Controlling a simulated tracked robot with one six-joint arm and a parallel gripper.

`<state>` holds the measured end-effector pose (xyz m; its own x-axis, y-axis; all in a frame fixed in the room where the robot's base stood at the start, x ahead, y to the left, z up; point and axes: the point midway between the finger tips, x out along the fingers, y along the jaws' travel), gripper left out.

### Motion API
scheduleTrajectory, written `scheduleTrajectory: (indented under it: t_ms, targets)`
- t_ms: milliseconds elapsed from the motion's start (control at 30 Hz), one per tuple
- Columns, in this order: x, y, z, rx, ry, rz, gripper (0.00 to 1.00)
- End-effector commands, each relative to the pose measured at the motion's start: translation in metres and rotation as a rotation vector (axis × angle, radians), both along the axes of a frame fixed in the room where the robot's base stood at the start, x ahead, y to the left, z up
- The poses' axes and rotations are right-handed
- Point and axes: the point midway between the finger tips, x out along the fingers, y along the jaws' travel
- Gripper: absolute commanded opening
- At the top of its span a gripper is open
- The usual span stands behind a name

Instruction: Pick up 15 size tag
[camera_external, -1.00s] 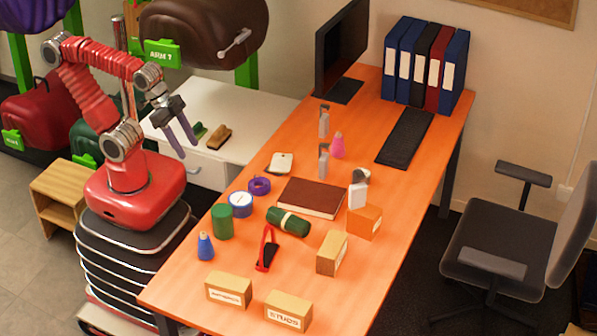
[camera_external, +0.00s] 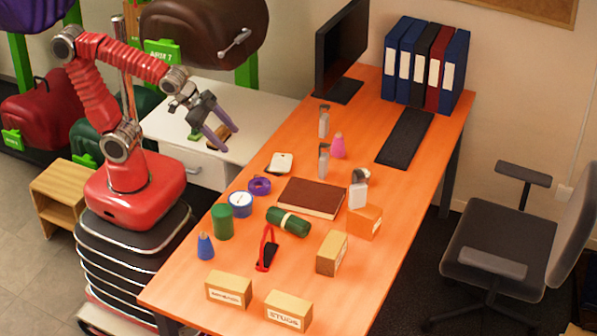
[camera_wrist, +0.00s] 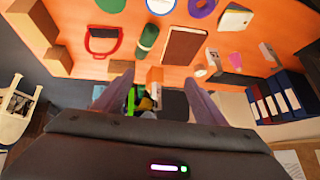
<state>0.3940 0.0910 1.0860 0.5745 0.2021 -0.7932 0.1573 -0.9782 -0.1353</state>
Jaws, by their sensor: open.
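My gripper (camera_external: 226,141) is open and empty, above the white side table left of the orange desk. In the wrist view its two fingers (camera_wrist: 159,82) are spread with nothing held between them. No number 15 is legible, so I cannot tell which thing is the 15 size tag. A white upright tag-like piece (camera_external: 357,196) stands by the orange block (camera_external: 364,223). Two grey-white upright pieces (camera_external: 324,122) (camera_external: 323,161) stand farther back, and a white flat piece (camera_external: 281,163) lies near the desk's left edge.
The orange desk (camera_external: 400,190) holds a brown book (camera_external: 311,197), a green roll (camera_external: 288,222), tape rolls (camera_external: 240,204), a red-handled tool (camera_external: 266,250) and labelled wooden blocks (camera_external: 229,290). A monitor (camera_external: 341,50), keyboard (camera_external: 405,138) and binders (camera_external: 425,62) are at the back.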

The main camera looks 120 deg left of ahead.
Motion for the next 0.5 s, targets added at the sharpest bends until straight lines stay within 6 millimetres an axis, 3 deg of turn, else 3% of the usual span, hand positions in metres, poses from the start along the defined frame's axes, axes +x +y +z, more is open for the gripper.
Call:
scheduleTrajectory:
  t_ms: [200, 500]
  targets:
    - [0.045, 0.057, -0.008, 0.071, -0.064, 0.050, 0.65]
    - [0.095, 0.130, -0.028, 0.147, -0.151, 0.069, 0.65]
